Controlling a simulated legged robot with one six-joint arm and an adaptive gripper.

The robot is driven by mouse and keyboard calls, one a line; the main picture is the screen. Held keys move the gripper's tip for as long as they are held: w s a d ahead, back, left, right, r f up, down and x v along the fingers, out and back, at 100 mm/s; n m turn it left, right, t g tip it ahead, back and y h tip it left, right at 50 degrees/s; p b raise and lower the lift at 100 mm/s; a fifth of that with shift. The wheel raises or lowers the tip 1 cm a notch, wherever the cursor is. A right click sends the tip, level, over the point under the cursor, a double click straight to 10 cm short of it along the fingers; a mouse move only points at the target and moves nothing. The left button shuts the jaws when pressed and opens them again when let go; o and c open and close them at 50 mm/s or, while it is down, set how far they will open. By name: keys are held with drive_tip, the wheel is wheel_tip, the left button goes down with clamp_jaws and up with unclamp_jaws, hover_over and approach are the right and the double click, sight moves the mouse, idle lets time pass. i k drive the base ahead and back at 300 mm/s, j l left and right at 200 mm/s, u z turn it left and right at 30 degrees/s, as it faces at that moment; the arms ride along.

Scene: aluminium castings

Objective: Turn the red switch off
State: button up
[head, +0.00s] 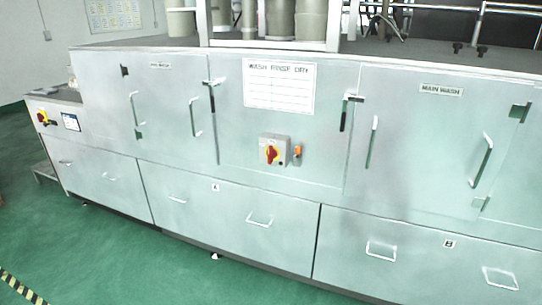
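My gripper is not in view.
An orange piece (297,150) sits just right of the switch box. A "WASH RINSE DRY" sheet (279,86) is above it. Door handles (372,142) and drawer handles (260,220) stick out from the front. The green floor (130,260) before the machine is clear at left.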

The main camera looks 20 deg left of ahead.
sight(272, 154)
drive_tip(key=i+j, duration=0.15)
drive_tip(key=j, duration=0.25)
drive_tip(key=i+j, duration=0.15)
drive_tip(key=j, duration=0.25)
drive_tip(key=i+j, duration=0.15)
drive_tip(key=j, duration=0.2)
drive_tip(key=i+j, duration=0.15)
drive_tip(key=j, duration=0.25)
drive_tip(key=i+j, duration=0.1)
drive_tip(key=j, duration=0.3)
drive_tip(key=i+j, duration=0.15)
drive_tip(key=j, duration=0.25)
drive_tip(key=i+j, duration=0.15)
drive_tip(key=j, duration=0.25)
